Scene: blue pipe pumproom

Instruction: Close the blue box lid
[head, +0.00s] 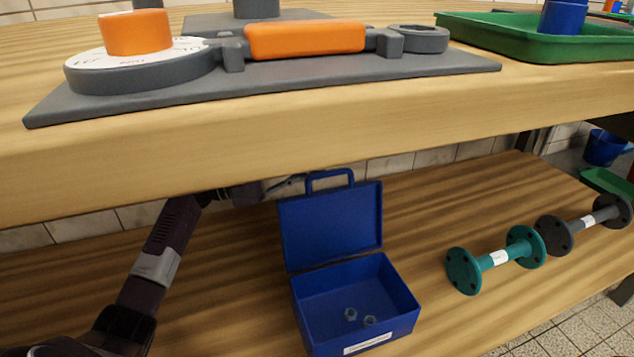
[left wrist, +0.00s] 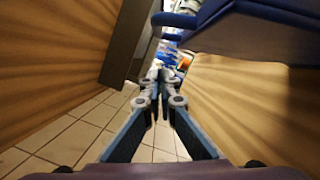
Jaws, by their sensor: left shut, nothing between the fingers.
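The blue box (head: 352,335) stands on the lower shelf with its lid (head: 332,226) raised upright at its back edge and the handle (head: 330,175) on top. Two small nuts (head: 359,317) lie inside. My left arm reaches in from the left under the upper board. My left gripper (head: 298,181) is shut and empty beside the lid's upper left corner, partly hidden by the lid and the board edge. In the left wrist view its closed fingers (left wrist: 160,78) show, with the blue lid (left wrist: 265,35) at the upper right. Contact with the lid cannot be told.
The upper board (head: 300,120) overhangs the box closely and carries a grey plate with an orange-handled tool (head: 305,40) and a green tray (head: 520,45). A teal flanged pipe (head: 495,258) and a grey one (head: 583,224) lie right of the box.

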